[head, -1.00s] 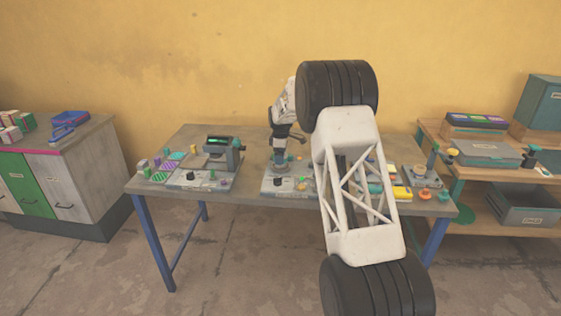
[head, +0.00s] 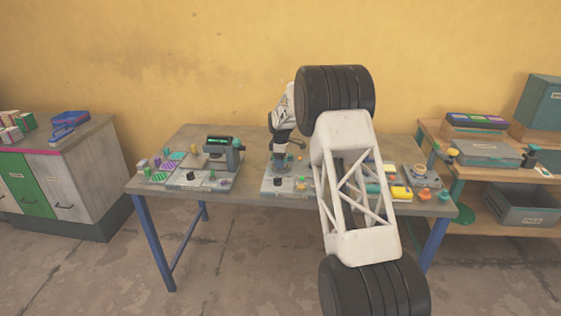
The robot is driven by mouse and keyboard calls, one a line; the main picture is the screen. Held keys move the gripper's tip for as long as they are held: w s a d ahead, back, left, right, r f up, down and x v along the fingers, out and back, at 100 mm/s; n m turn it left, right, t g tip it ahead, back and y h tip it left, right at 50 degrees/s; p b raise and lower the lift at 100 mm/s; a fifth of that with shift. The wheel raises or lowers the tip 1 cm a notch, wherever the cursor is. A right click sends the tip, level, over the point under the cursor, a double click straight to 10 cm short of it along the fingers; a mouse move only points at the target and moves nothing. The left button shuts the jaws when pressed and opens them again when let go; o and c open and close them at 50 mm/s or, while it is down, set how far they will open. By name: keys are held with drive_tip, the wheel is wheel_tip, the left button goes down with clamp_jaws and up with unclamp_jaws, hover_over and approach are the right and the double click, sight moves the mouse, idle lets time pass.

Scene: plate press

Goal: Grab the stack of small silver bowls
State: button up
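I cannot make out a stack of small silver bowls in the head view; it may be too small to tell or hidden behind my arm. My gripper (head: 279,163) points down over the middle of the grey worktable (head: 262,140), close above a light grey plate station (head: 283,186). Its fingers are too small and dark to tell whether they are open or shut, or whether anything is between them. My large white arm link covers the table right of the middle.
A grey press (head: 222,152) stands left on the table, with small coloured blocks (head: 158,172) beside it. Yellow (head: 401,193) and orange (head: 424,194) pieces lie at the right. A cabinet (head: 85,165) stands left and a wooden shelf (head: 480,178) right. Bare tabletop shows at the back.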

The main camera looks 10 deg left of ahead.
drive_tip(key=c, duration=0.7)
drive_tip(key=shift+r, duration=0.2)
drive_tip(key=shift+r, duration=1.5)
drive_tip(key=shift+s+r, duration=0.15)
drive_tip(key=shift+s+d+r, duration=0.25)
drive_tip(key=shift+s+d, duration=0.5)
drive_tip(key=shift+s, duration=1.75)
drive_tip(key=shift+s+d+r, duration=0.2)
drive_tip(key=shift+s+d, duration=0.5)
drive_tip(key=shift+s, duration=1.85)
drive_tip(key=shift+s+d+r, duration=0.25)
drive_tip(key=shift+s+d, duration=0.5)
drive_tip(key=shift+s, duration=1.75)
